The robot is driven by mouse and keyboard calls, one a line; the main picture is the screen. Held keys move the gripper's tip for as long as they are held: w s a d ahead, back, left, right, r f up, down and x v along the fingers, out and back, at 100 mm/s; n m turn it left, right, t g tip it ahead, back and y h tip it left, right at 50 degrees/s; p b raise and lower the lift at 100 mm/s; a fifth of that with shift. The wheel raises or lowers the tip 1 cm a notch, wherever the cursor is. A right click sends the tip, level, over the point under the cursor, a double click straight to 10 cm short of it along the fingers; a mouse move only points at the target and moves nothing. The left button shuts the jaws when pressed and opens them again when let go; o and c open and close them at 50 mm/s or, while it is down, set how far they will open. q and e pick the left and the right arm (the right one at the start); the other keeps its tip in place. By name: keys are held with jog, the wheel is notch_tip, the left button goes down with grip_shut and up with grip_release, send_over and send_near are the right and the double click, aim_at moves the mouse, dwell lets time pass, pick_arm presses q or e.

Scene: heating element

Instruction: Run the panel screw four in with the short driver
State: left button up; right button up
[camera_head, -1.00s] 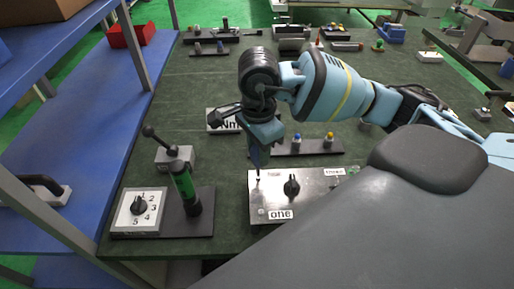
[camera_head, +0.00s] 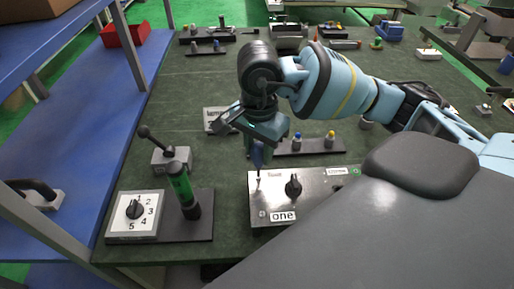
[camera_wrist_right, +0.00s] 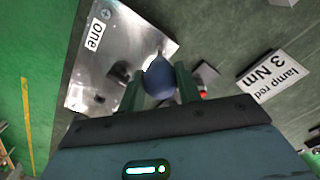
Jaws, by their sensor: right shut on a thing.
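My right gripper (camera_head: 259,143) is shut on the blue rounded handle of the short driver (camera_head: 257,157). In the right wrist view the handle (camera_wrist_right: 158,80) sits between the two green fingers. The driver points down at the upper left corner of the metal panel (camera_head: 265,200), beside a small label that seems to read four (camera_head: 274,174). A thin tip shows just under the handle; whether it touches the screw cannot be told. The screw itself is too small to make out. My left gripper is not in view.
The panel carries a black knob (camera_head: 293,187) and a label one (camera_head: 283,216). To its left are a green-handled tool (camera_head: 180,185) on a dark base and a numbered dial box (camera_head: 134,214). Behind the panel stands a rack (camera_head: 312,147) with blue and yellow pieces.

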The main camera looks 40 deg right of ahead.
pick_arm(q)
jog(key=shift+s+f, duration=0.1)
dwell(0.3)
pick_arm(e)
jog(key=shift+f+n+b, duration=0.1)
jog(key=shift+n+b, duration=0.65)
jog(key=shift+n, duration=0.95)
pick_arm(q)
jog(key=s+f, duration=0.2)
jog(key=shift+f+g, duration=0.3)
pick_arm(e)
jog(key=shift+n, duration=0.4)
jog(key=shift+n+b, duration=1.15)
jog(key=shift+n, duration=0.65)
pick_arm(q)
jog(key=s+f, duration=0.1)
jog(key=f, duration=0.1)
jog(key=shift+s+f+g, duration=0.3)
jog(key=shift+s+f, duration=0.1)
